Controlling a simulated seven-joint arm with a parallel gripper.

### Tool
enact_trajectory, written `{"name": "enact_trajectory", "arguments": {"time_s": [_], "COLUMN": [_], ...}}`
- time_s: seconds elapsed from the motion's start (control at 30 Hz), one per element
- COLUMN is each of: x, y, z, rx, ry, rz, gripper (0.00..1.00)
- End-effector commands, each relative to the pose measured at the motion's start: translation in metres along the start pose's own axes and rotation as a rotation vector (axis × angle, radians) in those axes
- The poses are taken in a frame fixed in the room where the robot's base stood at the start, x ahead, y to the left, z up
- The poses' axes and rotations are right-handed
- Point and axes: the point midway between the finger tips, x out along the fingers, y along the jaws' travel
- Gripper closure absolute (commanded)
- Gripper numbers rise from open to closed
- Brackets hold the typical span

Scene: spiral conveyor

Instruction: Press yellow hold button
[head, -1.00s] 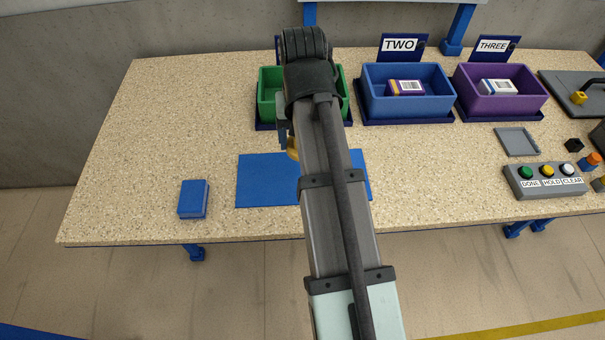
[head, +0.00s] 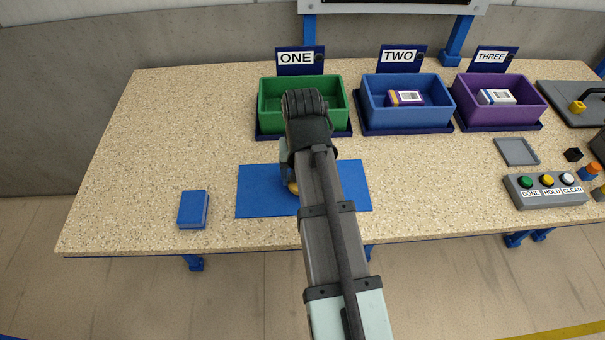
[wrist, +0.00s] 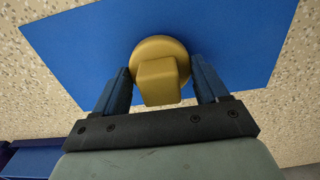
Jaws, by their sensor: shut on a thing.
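The yellow HOLD button (head: 548,181) sits in the middle of a grey button box (head: 530,201) at the right front of the table. It stands between the green DONE button (head: 526,182) and the white CLEAR button (head: 568,180). My gripper (wrist: 162,82) is far to the left of the box, over the blue mat (head: 257,190). It is shut on a yellow piece (wrist: 158,80) with a round base and a square grip, which also shows in the head view (head: 292,188). I cannot tell whether the piece touches the mat.
Green (head: 264,122), blue (head: 385,121) and purple (head: 490,121) bins line the back; the blue and purple ones hold boxes. A blue box (head: 193,209) lies left of the mat. A grey tray (head: 517,151) and small black block (head: 573,154) are behind the button box.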

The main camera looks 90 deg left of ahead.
Motion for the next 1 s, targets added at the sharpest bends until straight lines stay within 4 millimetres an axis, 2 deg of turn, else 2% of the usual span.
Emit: {"name": "enact_trajectory", "arguments": {"time_s": [0.1, 0.47, 0.5, 0.7, 0.77, 1.0], "x": [0.0066, 0.0093, 0.0091, 0.0090, 0.0090, 0.0082], "y": [0.0000, 0.0000, 0.0000, 0.0000, 0.0000, 0.0000], "z": [0.0004, 0.0002, 0.0001, 0.0000, 0.0000, 0.0000], "rx": [0.000, 0.000, 0.000, 0.000, 0.000, 0.000], "ry": [-0.001, 0.000, 0.000, 0.000, 0.000, 0.000], "rz": [0.000, 0.000, 0.000, 0.000, 0.000, 0.000], "gripper": [0.51, 0.51, 0.24, 0.05, 0.01, 0.01]}}
